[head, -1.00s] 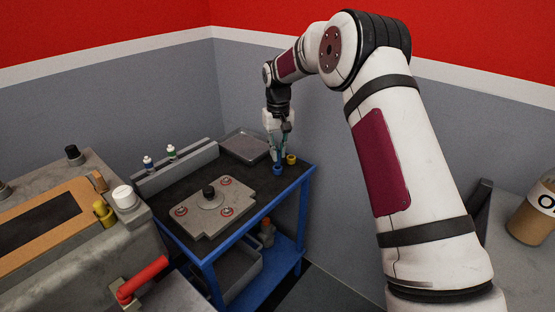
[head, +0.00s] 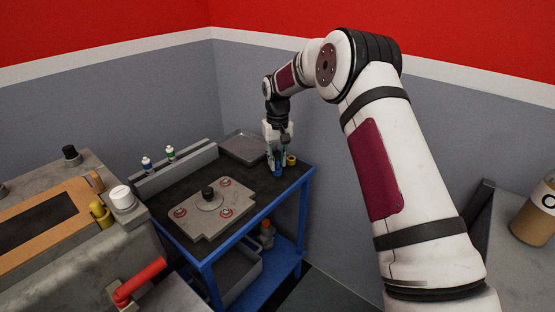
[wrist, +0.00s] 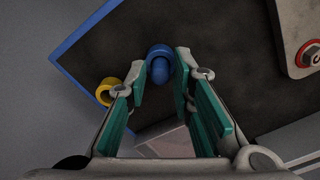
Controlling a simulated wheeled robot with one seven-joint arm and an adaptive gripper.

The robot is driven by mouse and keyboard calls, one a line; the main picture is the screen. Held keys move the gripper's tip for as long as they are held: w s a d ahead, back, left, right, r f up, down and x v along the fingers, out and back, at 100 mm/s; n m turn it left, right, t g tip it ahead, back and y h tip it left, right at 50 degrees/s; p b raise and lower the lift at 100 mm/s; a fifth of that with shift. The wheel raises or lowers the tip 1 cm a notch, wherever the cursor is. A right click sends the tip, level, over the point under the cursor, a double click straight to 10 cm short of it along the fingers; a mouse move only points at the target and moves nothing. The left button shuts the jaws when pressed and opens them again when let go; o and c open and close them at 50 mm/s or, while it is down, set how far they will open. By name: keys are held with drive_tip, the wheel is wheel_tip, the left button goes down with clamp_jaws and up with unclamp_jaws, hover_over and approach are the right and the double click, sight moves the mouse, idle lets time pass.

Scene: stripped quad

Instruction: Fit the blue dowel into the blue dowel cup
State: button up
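The blue dowel (wrist: 160,72) stands upright in the wrist view, its rounded top toward me. It appears to sit in the blue dowel cup (wrist: 159,49), whose rim shows just behind it; how deep it sits is hidden. In the head view the blue dowel cup (head: 279,171) is near the far right corner of the black tabletop, below my gripper (head: 276,158). My gripper, also in the wrist view (wrist: 161,76), points down with its teal-padded fingers spread on both sides of the dowel. It looks open, with thin gaps beside the dowel.
A yellow cup (head: 291,160) stands close to the right of the blue cup; it also shows in the wrist view (wrist: 107,91). A grey fixture plate (head: 213,224) with red-ringed bolts lies on the table, and a grey tray (head: 243,149) stands behind. The wall is close behind.

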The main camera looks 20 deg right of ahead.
sight(277, 162)
drive_tip(key=shift+r, duration=0.1)
wheel_tip(277, 162, up, 12)
drive_tip(key=p, duration=0.2)
drive_tip(key=s+r, duration=0.8)
drive_tip(key=s, duration=0.4)
drive_tip(key=s+r, duration=0.9)
drive_tip(key=s, duration=0.3)
drive_tip(key=s+f, duration=0.4)
drive_tip(key=s, duration=1)
drive_tip(key=s+f+t, duration=0.1)
drive_tip(key=s+f, duration=0.2)
drive_tip(key=s, duration=1.2)
drive_tip(key=shift+f, duration=0.35)
